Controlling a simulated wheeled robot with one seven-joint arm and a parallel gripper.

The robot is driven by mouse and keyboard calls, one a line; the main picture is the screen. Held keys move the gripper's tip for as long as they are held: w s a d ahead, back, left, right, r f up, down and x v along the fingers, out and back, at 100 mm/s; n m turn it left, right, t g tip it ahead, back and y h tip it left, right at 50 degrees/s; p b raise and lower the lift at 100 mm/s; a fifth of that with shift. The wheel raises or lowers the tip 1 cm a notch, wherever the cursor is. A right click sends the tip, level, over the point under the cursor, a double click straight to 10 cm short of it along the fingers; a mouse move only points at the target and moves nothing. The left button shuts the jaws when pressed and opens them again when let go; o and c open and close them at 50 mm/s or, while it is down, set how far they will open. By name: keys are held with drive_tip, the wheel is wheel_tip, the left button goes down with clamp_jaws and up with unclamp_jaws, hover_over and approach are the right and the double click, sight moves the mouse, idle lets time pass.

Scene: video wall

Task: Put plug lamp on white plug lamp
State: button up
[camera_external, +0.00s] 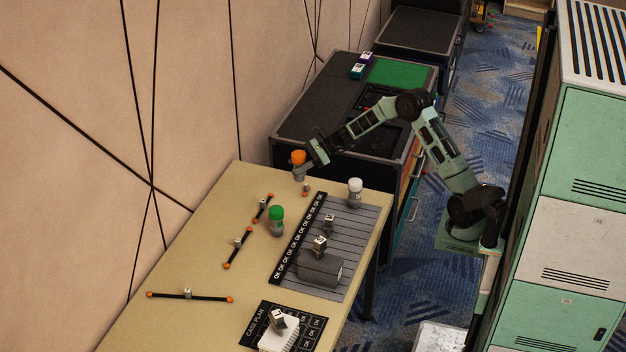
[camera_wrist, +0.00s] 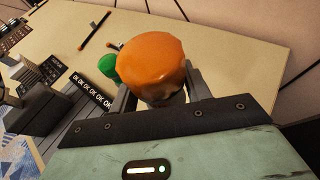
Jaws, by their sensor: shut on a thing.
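An orange-topped plug lamp (camera_external: 298,157) is held in my gripper (camera_external: 302,172) near the far end of the table. In the wrist view the orange cap (camera_wrist: 152,65) fills the middle, with a gripper finger on each side of the body below it. The white plug lamp (camera_external: 355,187) stands upright to the right, on the far corner of the grey slatted mat, apart from my gripper. A green-topped plug lamp (camera_external: 277,217) stands on the table nearer the camera; its green cap (camera_wrist: 108,65) also shows in the wrist view.
The tan table (camera_external: 170,260) carries several dark bars with orange ends (camera_external: 190,296). The grey mat (camera_external: 345,230) holds a grey block (camera_external: 320,268) and small cubes. A dark cabinet (camera_external: 310,110) stands behind the table; lockers (camera_external: 575,225) stand at the right.

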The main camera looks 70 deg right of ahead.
drive_tip(key=s+d+r+p, duration=0.5)
drive_tip(key=s+r, duration=0.2)
drive_tip(key=s, duration=0.4)
wheel_tip(320, 180, up, 4)
drive_tip(key=p, duration=0.3)
hover_over(355, 181)
drive_tip(key=shift+n+g+y, duration=0.3)
drive_tip(key=shift+n+y, duration=0.1)
wheel_tip(355, 181, down, 10)
drive_tip(key=shift+p, duration=0.3)
drive_tip(key=shift+f, duration=0.15)
drive_tip(key=o, duration=1)
drive_tip(key=shift+o, duration=0.2)
